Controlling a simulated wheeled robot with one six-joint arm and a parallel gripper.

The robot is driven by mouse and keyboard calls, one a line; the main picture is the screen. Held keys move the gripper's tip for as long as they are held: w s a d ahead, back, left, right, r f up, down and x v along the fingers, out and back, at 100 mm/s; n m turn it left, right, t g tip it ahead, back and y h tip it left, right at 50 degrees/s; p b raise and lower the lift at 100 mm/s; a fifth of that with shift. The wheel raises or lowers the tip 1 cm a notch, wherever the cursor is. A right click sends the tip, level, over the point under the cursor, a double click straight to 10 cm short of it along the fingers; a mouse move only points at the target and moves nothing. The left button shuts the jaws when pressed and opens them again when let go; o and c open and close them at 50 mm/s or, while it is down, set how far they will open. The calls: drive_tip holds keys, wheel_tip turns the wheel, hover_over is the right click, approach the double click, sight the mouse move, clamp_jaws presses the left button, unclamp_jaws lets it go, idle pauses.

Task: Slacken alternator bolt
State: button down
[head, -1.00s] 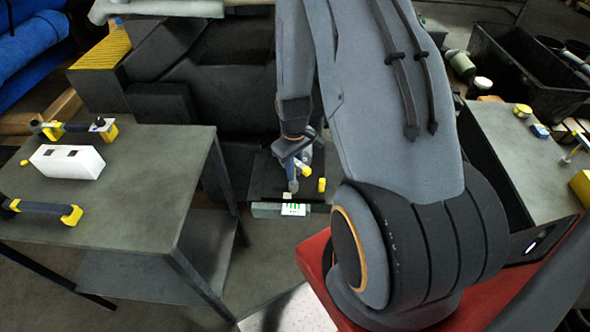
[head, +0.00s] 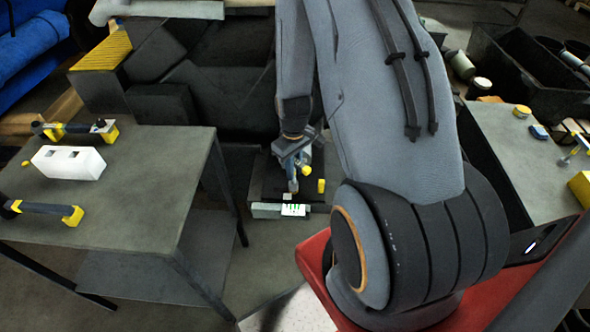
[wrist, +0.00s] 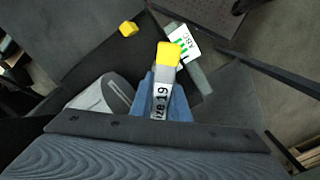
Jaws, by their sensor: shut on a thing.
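My gripper (wrist: 172,98) is shut on a tool marked "size 19" (wrist: 160,100), with blue fingers on both sides of it. The tool's yellow end (wrist: 169,54) points away from the wrist camera. In the head view my gripper (head: 293,174) hangs low over a dark platform. A small yellow piece (head: 321,186) stands just right of it; a yellow block (wrist: 128,29) shows at the upper left in the wrist view. I cannot tell which part is the alternator bolt, or whether the tool touches one.
A green and white label (head: 294,210) sits on a grey bar at the platform's front edge. A table (head: 150,190) on the left carries a white block (head: 68,162) and yellow-ended tools. A black crate (head: 525,80) and another table (head: 505,150) are on the right.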

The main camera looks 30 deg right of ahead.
drive_tip(key=shift+r+p, duration=0.9)
drive_tip(key=shift+r, duration=0.5)
wheel_tip(320, 180, up, 6)
drive_tip(key=p, duration=0.4)
drive_tip(key=s+a, duration=0.2)
drive_tip(key=s, duration=0.4)
drive_tip(key=shift+s+p, duration=0.3)
drive_tip(key=shift+s, duration=0.05)
